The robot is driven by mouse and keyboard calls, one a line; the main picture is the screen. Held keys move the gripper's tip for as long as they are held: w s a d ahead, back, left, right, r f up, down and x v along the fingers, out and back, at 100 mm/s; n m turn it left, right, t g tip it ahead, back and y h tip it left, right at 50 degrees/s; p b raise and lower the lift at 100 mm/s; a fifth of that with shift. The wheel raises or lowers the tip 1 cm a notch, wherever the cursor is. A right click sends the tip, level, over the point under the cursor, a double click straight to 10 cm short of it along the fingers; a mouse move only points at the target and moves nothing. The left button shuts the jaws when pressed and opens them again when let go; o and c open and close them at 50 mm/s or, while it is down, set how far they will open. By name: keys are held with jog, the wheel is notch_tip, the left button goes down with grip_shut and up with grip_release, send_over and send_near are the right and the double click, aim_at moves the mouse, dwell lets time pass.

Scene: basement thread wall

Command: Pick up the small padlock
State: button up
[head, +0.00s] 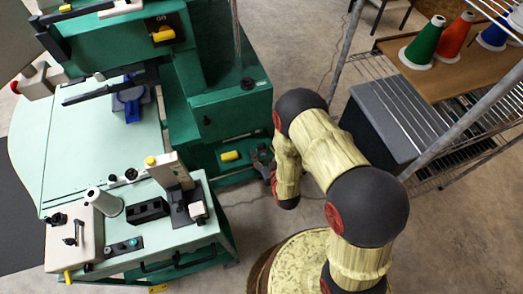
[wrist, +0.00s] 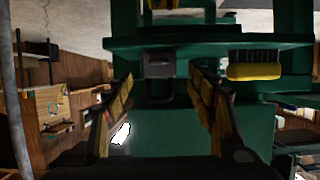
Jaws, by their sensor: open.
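The small padlock (wrist: 159,66) is a dark grey block in the wrist view, against the edge of a green ledge (wrist: 210,42). A dark loop, which looks like its shackle, shows at its lower side. My gripper (wrist: 163,88) is open, its two tan-padded fingers on either side of the padlock in the picture. In the head view my gripper (head: 262,158) is at the right end of the green machine's low ledge; I cannot make out the padlock there.
A yellow brush (wrist: 254,66) lies beside the padlock on the ledge; it also shows in the head view (head: 230,155). The green machine (head: 230,105) rises behind. A wire shelf rack (head: 430,165) with thread cones stands right. A pale green table (head: 95,150) is left.

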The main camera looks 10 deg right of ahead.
aim_at(262, 149)
jog(key=x, duration=0.3)
jog(key=shift+w+b, duration=0.2)
jog(key=shift+b, duration=0.2)
jog(key=c, duration=0.3)
jog(key=c, duration=1)
